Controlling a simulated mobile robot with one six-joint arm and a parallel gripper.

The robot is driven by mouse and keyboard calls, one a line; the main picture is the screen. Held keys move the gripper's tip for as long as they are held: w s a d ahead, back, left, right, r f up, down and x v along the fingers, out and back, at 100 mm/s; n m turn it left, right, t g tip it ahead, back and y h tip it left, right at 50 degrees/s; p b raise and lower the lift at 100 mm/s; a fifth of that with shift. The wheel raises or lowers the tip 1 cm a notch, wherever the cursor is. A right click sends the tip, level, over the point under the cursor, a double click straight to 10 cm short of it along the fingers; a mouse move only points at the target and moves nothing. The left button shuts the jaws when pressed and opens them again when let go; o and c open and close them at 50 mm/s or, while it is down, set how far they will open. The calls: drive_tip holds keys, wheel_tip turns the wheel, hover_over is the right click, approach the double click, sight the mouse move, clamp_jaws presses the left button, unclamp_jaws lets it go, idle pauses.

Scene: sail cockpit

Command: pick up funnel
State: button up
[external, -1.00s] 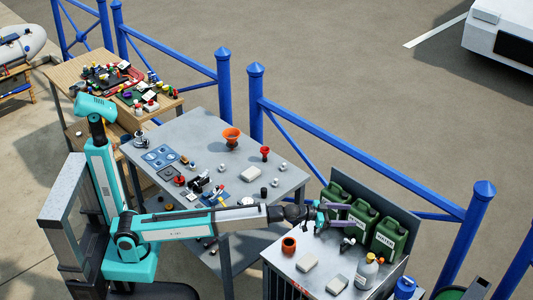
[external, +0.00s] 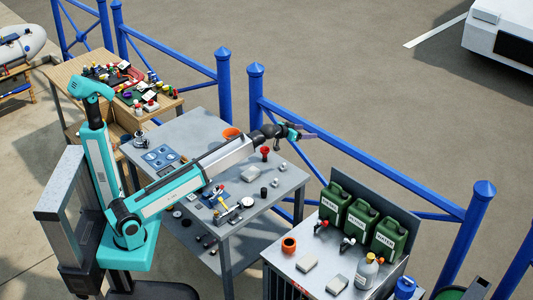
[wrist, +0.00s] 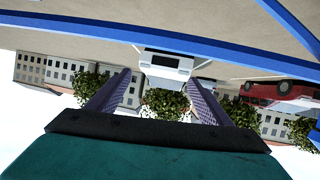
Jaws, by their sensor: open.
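The orange funnel (external: 231,132) is on the grey metal table, left of my wrist. My forearm crosses in front of its lower part, so only the top shows in the external view. My gripper (external: 306,134) is to the right of the funnel, raised over the far side of the table near the blue railing. It points away to the right. In the wrist view my gripper (wrist: 160,78) is open, with two purple fingers apart and nothing between them. The funnel is not in the wrist view.
A red item (external: 265,153) stands on the grey table (external: 290,178) just below my wrist. Blue railings (external: 350,145) run behind. Green cans (external: 360,219) and an orange cup (external: 289,245) stand on the right bench. Several small parts lie on the table's left.

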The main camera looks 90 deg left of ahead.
drive_tip(key=s+a+f+g+h+p, duration=0.15)
drive_tip(key=s+a+f, duration=0.35)
drive_tip(key=s+a, duration=0.6)
drive_tip(key=s+a+f+g+h, duration=0.1)
drive_tip(key=s+a+f+h, duration=0.2)
drive_tip(key=s+a+f, duration=0.75)
drive_tip(key=s+m+t+h, duration=0.1)
drive_tip(key=s+m+h, duration=0.1)
drive_tip(key=s, duration=0.7)
drive_tip(key=s+f+m+t+h, duration=0.1)
drive_tip(key=s+m+h, duration=0.2)
drive_tip(key=s, duration=0.7)
drive_tip(key=s+a+m+t+h, duration=0.1)
drive_tip(key=s+m+t+h, duration=0.1)
drive_tip(key=s+m, duration=0.4)
drive_tip(key=shift+s+f+h+p, duration=0.15)
drive_tip(key=shift+s+h+p, duration=0.2)
drive_tip(key=shift+s, duration=1.3)
drive_tip(key=shift+s+d+f+m+t, duration=0.1)
drive_tip(key=shift+s+f+m+t, duration=0.2)
drive_tip(key=shift+m, duration=0.2)
drive_tip(key=shift+w, duration=0.15)
drive_tip(key=shift+p+x, duration=1.3)
drive_tip(key=shift+x, duration=2.9)
